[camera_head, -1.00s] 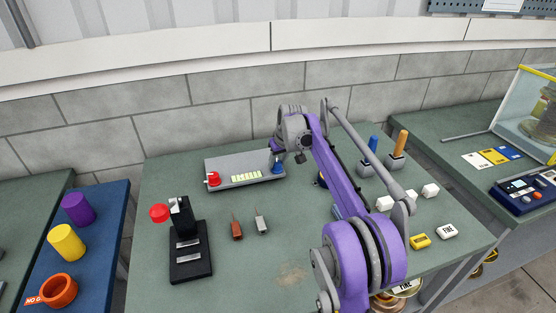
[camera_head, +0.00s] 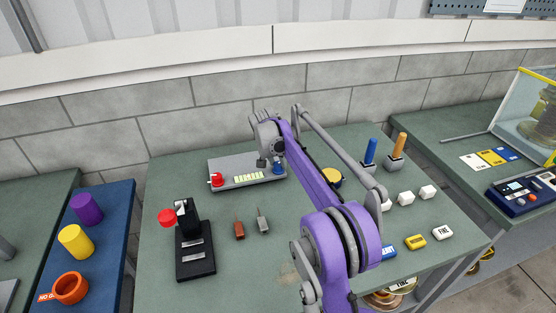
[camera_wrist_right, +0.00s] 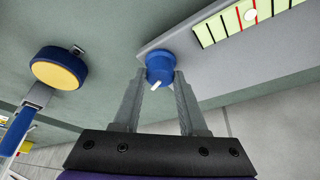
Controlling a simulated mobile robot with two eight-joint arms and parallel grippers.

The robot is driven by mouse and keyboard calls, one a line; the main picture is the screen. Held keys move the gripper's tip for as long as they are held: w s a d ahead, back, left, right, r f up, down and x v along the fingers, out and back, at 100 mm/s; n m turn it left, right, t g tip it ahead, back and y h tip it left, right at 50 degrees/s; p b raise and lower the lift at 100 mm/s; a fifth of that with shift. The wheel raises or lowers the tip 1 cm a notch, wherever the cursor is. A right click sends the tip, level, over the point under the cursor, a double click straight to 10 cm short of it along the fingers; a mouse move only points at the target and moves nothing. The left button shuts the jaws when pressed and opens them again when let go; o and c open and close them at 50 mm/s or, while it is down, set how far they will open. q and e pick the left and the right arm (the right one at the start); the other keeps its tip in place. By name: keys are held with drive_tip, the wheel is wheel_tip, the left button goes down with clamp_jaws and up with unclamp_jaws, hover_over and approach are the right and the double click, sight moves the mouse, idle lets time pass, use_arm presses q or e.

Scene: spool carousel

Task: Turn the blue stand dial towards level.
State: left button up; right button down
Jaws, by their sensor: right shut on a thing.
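The grey stand (camera_head: 236,184) lies at the back of the table in the head view, with a red dial (camera_head: 217,181) at its left end and a pale green level strip (camera_head: 249,177) along it. The blue dial (camera_head: 277,169) sits at its right end. In the wrist view the blue dial (camera_wrist_right: 160,69) is between the fingertips of my right gripper (camera_wrist_right: 162,78), which is shut on it. A white pointer on the dial points down-left. The level strip (camera_wrist_right: 245,18) shows a white bubble among red lines. My left gripper is not in view.
A black lever box (camera_head: 195,255) with a red knob stands front left. Two small connectors, one brown (camera_head: 239,230), lie mid-table. A round yellow-topped blue thing (camera_wrist_right: 60,68) is near the gripper. White blocks (camera_head: 405,198) and labelled blocks (camera_head: 441,232) lie to the right.

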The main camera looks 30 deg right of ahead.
drive_tip(key=shift+m+g+p, duration=0.3)
drive_tip(key=shift+m+p, duration=0.05)
drive_tip(key=shift+m, duration=0.45)
drive_tip(key=shift+c, duration=2.2)
unclamp_jaws()
drive_tip(key=shift+a+r, duration=0.1)
drive_tip(key=v, duration=1)
drive_tip(key=shift+a+r+p, duration=0.25)
drive_tip(key=shift+p, duration=0.1)
drive_tip(key=shift+f, duration=0.1)
